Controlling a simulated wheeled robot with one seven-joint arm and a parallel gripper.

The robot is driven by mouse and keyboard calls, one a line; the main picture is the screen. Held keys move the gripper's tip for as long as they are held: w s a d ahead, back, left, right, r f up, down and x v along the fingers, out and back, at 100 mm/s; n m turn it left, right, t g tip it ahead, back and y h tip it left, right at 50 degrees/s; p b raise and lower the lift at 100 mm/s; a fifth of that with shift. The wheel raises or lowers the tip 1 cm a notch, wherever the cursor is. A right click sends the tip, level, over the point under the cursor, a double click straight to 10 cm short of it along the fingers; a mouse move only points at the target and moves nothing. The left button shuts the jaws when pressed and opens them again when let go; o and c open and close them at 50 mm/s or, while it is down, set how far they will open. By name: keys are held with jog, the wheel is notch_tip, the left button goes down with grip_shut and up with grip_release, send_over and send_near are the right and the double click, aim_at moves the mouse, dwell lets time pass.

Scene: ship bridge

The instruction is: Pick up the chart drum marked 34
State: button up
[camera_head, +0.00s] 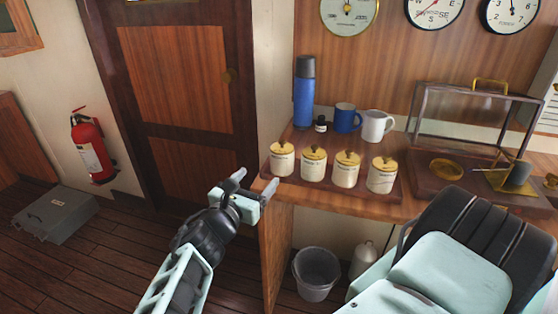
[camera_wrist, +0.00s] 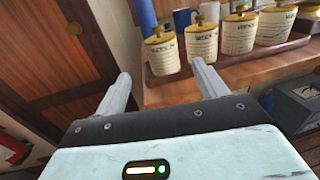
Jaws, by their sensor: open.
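Several cream drums with yellow knobbed lids stand upright in a row: the leftmost (camera_head: 282,161), the second (camera_head: 313,168), the third (camera_head: 345,172) and the rightmost (camera_head: 381,177). Their dark lettering is too small to read, so I cannot tell which is marked 34. In the wrist view, the leftmost drum (camera_wrist: 162,56) and second drum (camera_wrist: 201,45) are nearest my fingers. My gripper (camera_head: 255,181) is open and empty at the left end of the counter, left of the row and apart from it. Its two fingers also show in the wrist view (camera_wrist: 161,72).
The drums stand on a dark wooden tray (camera_head: 334,190) on the counter (camera_head: 414,207). Behind are a blue flask (camera_head: 304,95), blue mug (camera_head: 346,118) and white jug (camera_head: 376,126). A glass case (camera_head: 470,120) stands right. A bin (camera_head: 316,273) sits below.

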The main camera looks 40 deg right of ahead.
aim_at(282, 151)
jog(key=p+x, duration=0.2)
jog(key=x, duration=0.8)
jog(key=shift+d, duration=0.25)
jog(key=x, duration=0.1)
jog(key=p+x, duration=0.1)
jog(key=x, duration=0.3)
jog(key=shift+w+a+f+p, duration=0.1)
jog(key=shift+f+p, duration=0.15)
jog(key=shift+p, duration=0.1)
jog(key=c, duration=0.9)
jog(key=shift+o, duration=0.2)
